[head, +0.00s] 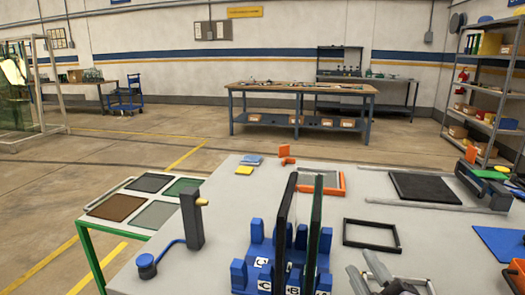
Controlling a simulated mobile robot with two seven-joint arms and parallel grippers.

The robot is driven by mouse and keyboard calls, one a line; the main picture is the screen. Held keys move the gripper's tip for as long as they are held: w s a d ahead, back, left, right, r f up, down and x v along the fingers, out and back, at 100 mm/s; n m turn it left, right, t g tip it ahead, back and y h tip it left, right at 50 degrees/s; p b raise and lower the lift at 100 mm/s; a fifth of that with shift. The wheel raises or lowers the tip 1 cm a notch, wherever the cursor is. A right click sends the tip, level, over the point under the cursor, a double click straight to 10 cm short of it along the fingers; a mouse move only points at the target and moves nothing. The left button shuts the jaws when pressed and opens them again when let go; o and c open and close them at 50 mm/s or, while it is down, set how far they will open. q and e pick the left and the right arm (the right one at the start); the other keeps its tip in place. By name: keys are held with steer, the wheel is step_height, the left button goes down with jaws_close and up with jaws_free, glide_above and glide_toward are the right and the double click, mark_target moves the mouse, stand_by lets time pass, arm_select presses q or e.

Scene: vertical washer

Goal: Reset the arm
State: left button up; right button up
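My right gripper (363,262) shows at the bottom edge, low over the grey table (215,265). Its two pale fingers point up and away and stand apart with nothing visible between them. The rest of its arm is cut off by the frame. It is just right of a blue rack (257,250) with lettered labels, apart from the plates. Two thin dark upright plates (285,225) stand in the rack. My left gripper is not in view.
A black rectangular frame (347,233), an orange-edged tray (340,184) and a black panel (425,187) lie beyond the gripper. A dark upright post (192,220) stands at left. A green-legged stand (85,222) holds coloured panels. Bare table lies left of the rack.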

steer(key=s+d+f+m+g+h, duration=0.45)
steer(key=s+f+m+g, duration=0.3)
steer(key=f, duration=0.45)
steer(key=s+d+f+m+g+y, duration=0.15)
steer(key=s+f+g, duration=0.25)
steer(key=s, duration=0.4)
steer(key=s+f+m+g, duration=0.2)
steer(key=s+f+g, duration=0.25)
steer(key=s, duration=0.35)
steer(key=w+a+f+t+y, duration=0.2)
steer(key=w+a+f+t, duration=0.1)
steer(key=w+f+t, duration=0.3)
steer(key=shift+a+f+n+t+p, duration=0.15)
steer(key=shift+f+n+t+p, duration=0.3)
steer(key=shift+f+t, duration=0.7)
